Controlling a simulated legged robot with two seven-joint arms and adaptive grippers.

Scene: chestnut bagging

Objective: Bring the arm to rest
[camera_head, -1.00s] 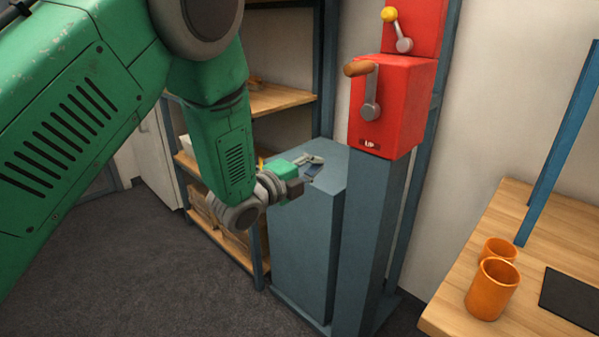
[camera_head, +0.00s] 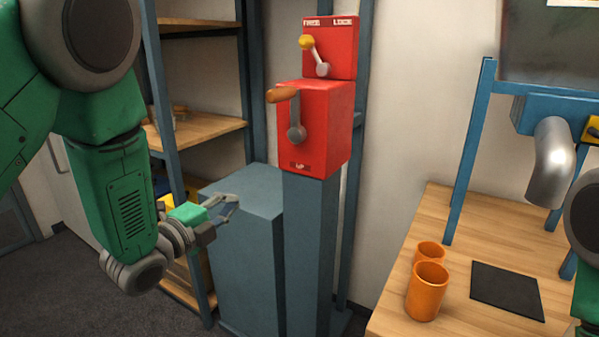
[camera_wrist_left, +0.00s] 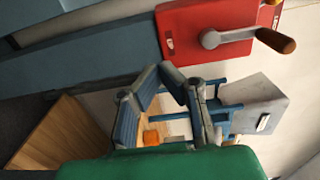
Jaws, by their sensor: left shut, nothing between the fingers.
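My left arm comes in from the left in the head view, bent at the elbow with its forearm hanging down. Its gripper (camera_head: 229,204) is shut and empty, in front of or over the top of a blue-grey cabinet; I cannot tell if it touches. It is left of and below the red crank box (camera_head: 315,130), clear of its handle. In the left wrist view the gripper's fingertips (camera_wrist_left: 161,72) come together with nothing between them, and the red box (camera_wrist_left: 210,30) shows beyond them. My right gripper is not in view; only part of my right arm shows at the right edge.
A smaller red lever box (camera_head: 335,50) sits above the crank box. The blue-grey cabinet (camera_head: 245,265) and shelves (camera_head: 205,132) stand near my left arm. At right, a wooden table (camera_head: 395,290) holds two orange cups (camera_head: 427,292) and a dark mat (camera_head: 507,290).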

